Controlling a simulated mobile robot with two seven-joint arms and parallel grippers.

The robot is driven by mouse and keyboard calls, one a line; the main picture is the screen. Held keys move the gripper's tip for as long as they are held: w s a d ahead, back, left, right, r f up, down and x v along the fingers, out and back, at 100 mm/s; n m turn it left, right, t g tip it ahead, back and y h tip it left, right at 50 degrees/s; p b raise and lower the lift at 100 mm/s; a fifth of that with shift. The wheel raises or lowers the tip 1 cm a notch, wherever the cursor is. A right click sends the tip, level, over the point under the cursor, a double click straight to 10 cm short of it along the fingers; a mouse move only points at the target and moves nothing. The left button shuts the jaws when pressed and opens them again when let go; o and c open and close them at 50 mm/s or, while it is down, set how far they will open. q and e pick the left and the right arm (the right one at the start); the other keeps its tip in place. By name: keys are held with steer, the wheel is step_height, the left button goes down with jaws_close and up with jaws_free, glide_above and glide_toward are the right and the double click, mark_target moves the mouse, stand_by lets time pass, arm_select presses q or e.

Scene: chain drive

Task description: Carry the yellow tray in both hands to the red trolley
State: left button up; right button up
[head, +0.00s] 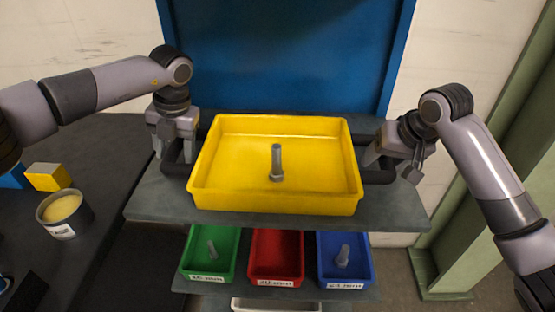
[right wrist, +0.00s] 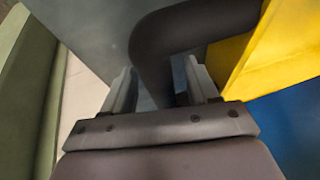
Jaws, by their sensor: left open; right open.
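My left gripper (head: 172,152) is open at the left handle. My right gripper (head: 377,155) is open at the right handle. In the right wrist view, the dark handle (right wrist: 160,50) passes between the open fingers (right wrist: 160,88), beside the yellow tray wall (right wrist: 275,50). I see no red trolley.
Below are a green bin (head: 195,262), a red bin (head: 277,262) and a blue bin (head: 330,255), with bolts visible in the green and blue ones. A dark bench (head: 110,140) at left holds a tin (head: 62,215) and a yellow block (head: 47,178). A green post (head: 440,255) stands at right.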

arm_select(q)
jaws_close()
arm_select(e)
jaws_close()
stand_by(1.1)
arm_select(q)
steer(key=shift+w+r, duration=0.1)
steer(key=shift+r, duration=0.05)
arm_select(e)
steer(key=shift+w+r, duration=0.1)
steer(key=shift+r, duration=0.05)
